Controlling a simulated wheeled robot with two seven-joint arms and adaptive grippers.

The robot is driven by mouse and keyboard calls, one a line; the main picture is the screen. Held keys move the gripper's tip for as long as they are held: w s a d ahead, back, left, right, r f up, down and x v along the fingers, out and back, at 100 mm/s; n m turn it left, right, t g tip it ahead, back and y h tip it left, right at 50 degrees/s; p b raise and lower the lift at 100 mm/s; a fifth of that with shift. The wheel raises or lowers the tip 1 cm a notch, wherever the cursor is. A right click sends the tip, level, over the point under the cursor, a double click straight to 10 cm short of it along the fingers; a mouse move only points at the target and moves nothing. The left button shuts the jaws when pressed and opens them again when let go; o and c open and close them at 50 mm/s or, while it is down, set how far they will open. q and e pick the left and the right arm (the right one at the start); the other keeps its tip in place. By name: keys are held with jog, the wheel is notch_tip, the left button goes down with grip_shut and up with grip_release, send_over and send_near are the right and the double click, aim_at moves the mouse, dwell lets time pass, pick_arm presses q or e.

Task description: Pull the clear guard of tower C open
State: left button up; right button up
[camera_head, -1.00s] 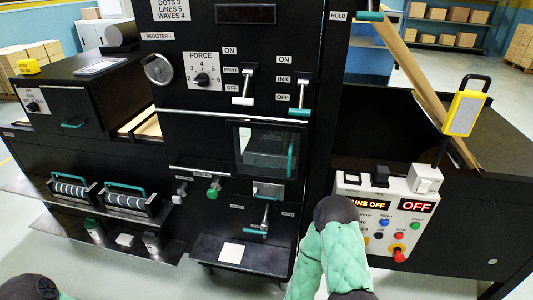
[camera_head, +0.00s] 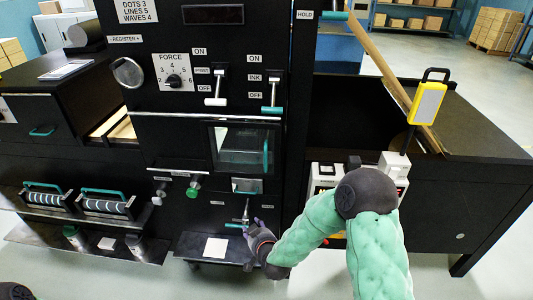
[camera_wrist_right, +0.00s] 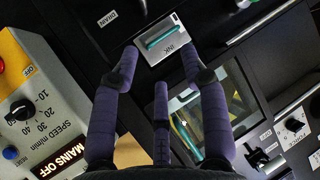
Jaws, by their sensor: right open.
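The clear guard (camera_head: 238,148) is a see-through window in a dark frame in the middle of the black tower. It looks shut, and its upright teal handle (camera_head: 266,156) is along its right edge. In the right wrist view the guard (camera_wrist_right: 215,98) shows partly behind my fingers. My right gripper (camera_head: 256,232) is below the guard in the head view, near the low teal-tipped lever, and apart from the guard handle. In the right wrist view the gripper (camera_wrist_right: 159,62) has its fingers spread, with nothing between them. My left gripper is not seen.
An ink tray (camera_wrist_right: 161,38) with a teal handle sits beyond my fingertips. A control box (camera_wrist_right: 35,105) reads MAINS OFF; my right arm mostly covers it in the head view. Levers (camera_head: 217,88) are above the guard. A black bench (camera_head: 470,175) stands at right.

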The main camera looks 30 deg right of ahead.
jog(key=w+d+r+m+t+h+p, duration=0.1)
jog(key=d+r+t+h, duration=0.2)
jog(key=r, duration=0.7)
jog(key=w+d+r+t+h+p, duration=0.15)
jog(key=d+r, duration=0.25)
jog(key=r, duration=0.5)
jog(key=shift+h, duration=0.25)
jog(key=b+x, duration=0.2)
jog(key=x, duration=0.8)
jog(key=shift+w+d+r+b, duration=0.1)
jog(key=shift+w+d+b, duration=0.1)
jog(key=shift+b, duration=0.1)
jog(key=shift+s, duration=0.1)
grip_shut()
